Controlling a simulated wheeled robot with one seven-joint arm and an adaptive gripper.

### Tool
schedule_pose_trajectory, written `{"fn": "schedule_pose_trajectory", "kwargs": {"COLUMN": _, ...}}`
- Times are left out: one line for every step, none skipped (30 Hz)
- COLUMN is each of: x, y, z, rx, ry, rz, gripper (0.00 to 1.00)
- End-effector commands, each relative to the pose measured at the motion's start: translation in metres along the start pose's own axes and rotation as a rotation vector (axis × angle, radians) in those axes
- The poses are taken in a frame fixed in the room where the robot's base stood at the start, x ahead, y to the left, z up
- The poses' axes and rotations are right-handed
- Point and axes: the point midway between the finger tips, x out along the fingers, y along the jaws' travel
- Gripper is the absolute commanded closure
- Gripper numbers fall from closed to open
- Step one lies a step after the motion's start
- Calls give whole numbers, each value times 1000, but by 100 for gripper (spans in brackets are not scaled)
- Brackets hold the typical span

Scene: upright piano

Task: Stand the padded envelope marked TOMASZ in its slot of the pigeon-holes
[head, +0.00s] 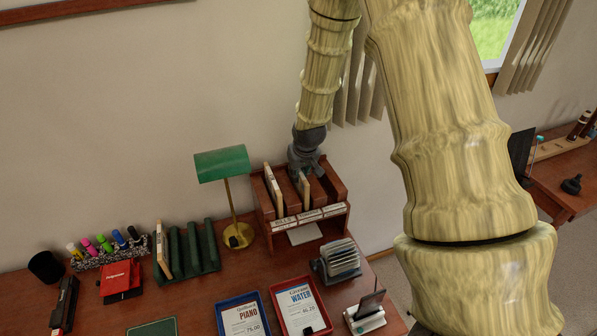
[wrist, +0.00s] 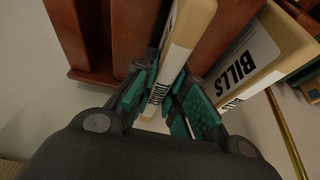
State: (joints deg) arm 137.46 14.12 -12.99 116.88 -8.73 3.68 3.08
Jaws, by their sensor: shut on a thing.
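My gripper (head: 306,165) is above the wooden pigeon-holes (head: 334,222), pointing down. It is shut on the padded envelope (head: 304,191), a tan, upright piece with a white label reading TOMASZ. In the wrist view this envelope (wrist: 190,22) is between the teal finger pads (wrist: 166,88), beside brown dividers (wrist: 225,40). It appears within the middle slot; its bottom edge is hidden, so I cannot tell whether it touches the floor. A second envelope marked BILLS (wrist: 244,66) stands in the neighbouring slot, at left in the head view (head: 272,188). The right slot looks empty.
A green-shaded lamp (head: 222,163) stands close left of the pigeon-holes. A green rack (head: 195,247) holds another tan envelope (head: 162,249). A grey slatted holder (head: 340,259), a blue tray (head: 222,307) and a red tray (head: 276,294) are in front. The wall is close behind.

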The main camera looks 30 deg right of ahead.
Motion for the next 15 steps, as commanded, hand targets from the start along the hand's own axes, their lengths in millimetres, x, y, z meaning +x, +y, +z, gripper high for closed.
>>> {"fn": "schedule_pose_trajectory", "kwargs": {"x": 0, "y": 0, "z": 0, "rx": 0, "ry": 0, "rz": 0, "gripper": 100}}
{"fn": "schedule_pose_trajectory", "kwargs": {"x": 0, "y": 0, "z": 0, "rx": 0, "ry": 0, "rz": 0, "gripper": 81}}
{"fn": "schedule_pose_trajectory", "kwargs": {"x": 0, "y": 0, "z": 0, "rx": 0, "ry": 0, "rz": 0, "gripper": 74}}
{"fn": "schedule_pose_trajectory", "kwargs": {"x": 0, "y": 0, "z": 0, "rx": 0, "ry": 0, "rz": 0, "gripper": 68}}
{"fn": "schedule_pose_trajectory", "kwargs": {"x": 0, "y": 0, "z": 0, "rx": 0, "ry": 0, "rz": 0, "gripper": 63}}
{"fn": "schedule_pose_trajectory", "kwargs": {"x": 0, "y": 0, "z": 0, "rx": 0, "ry": 0, "rz": 0, "gripper": 61}}
{"fn": "schedule_pose_trajectory", "kwargs": {"x": 0, "y": 0, "z": 0, "rx": 0, "ry": 0, "rz": 0, "gripper": 61}}
{"fn": "schedule_pose_trajectory", "kwargs": {"x": 0, "y": 0, "z": 0, "rx": 0, "ry": 0, "rz": 0, "gripper": 61}}
{"fn": "schedule_pose_trajectory", "kwargs": {"x": 0, "y": 0, "z": 0, "rx": 0, "ry": 0, "rz": 0, "gripper": 61}}
{"fn": "schedule_pose_trajectory", "kwargs": {"x": 0, "y": 0, "z": 0, "rx": 0, "ry": 0, "rz": 0, "gripper": 61}}
{"fn": "schedule_pose_trajectory", "kwargs": {"x": 0, "y": 0, "z": 0, "rx": 0, "ry": 0, "rz": 0, "gripper": 61}}
{"fn": "schedule_pose_trajectory", "kwargs": {"x": 0, "y": 0, "z": 0, "rx": 0, "ry": 0, "rz": 0, "gripper": 61}}
{"fn": "schedule_pose_trajectory", "kwargs": {"x": 0, "y": 0, "z": 0, "rx": 0, "ry": 0, "rz": 0, "gripper": 61}}
{"fn": "schedule_pose_trajectory", "kwargs": {"x": 0, "y": 0, "z": 0, "rx": 0, "ry": 0, "rz": 0, "gripper": 61}}
{"fn": "schedule_pose_trajectory", "kwargs": {"x": -1, "y": 0, "z": 0, "rx": 0, "ry": 0, "rz": 0, "gripper": 61}}
